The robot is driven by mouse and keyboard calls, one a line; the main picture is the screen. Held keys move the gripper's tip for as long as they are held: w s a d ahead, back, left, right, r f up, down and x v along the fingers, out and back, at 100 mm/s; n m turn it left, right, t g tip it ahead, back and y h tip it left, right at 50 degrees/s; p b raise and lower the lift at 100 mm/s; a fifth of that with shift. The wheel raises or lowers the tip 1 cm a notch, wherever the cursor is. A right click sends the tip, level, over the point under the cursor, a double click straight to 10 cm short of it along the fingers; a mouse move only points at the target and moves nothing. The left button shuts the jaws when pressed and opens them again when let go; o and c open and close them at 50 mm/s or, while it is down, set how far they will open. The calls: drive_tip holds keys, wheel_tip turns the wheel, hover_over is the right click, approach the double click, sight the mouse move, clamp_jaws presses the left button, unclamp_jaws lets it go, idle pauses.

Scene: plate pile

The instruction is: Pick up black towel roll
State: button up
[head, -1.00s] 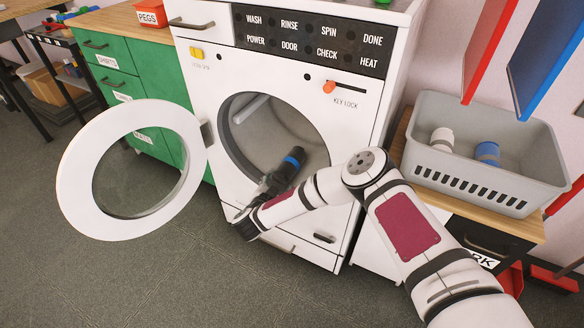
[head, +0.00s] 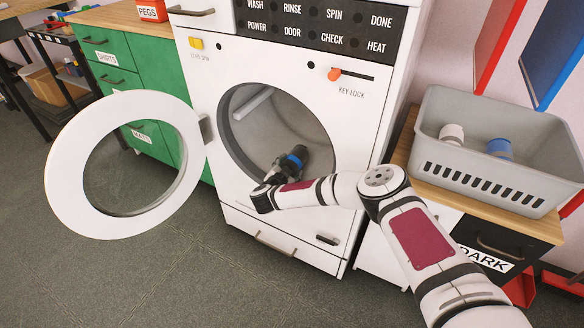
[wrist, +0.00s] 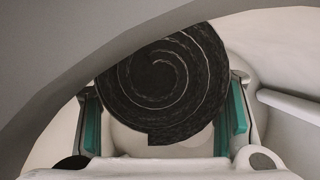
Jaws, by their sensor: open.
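The black towel roll (wrist: 165,72) shows in the wrist view with its spiral end facing me, inside the pale drum. My gripper (wrist: 164,115) is open, with one teal-padded finger on each side of the roll's lower part. The roll lies between or just beyond the fingertips; I cannot tell whether they touch it. In the head view my dark wrist reaches through the round opening of the white washing machine (head: 225,212), low in the drum (head: 262,120). The roll and fingertips are hidden there.
The washer's round door (head: 62,170) stands open to the left. A grey basket (head: 480,182) with a white roll (head: 452,133) and a blue roll (head: 500,147) stands at the right. A grey rim (wrist: 60,85) arches close over the gripper in the wrist view.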

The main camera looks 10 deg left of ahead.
drive_tip(key=shift+c, duration=0.4)
drive_tip(key=c, duration=0.9)
drive_tip(key=shift+o, duration=0.2)
drive_tip(key=shift+r, duration=0.1)
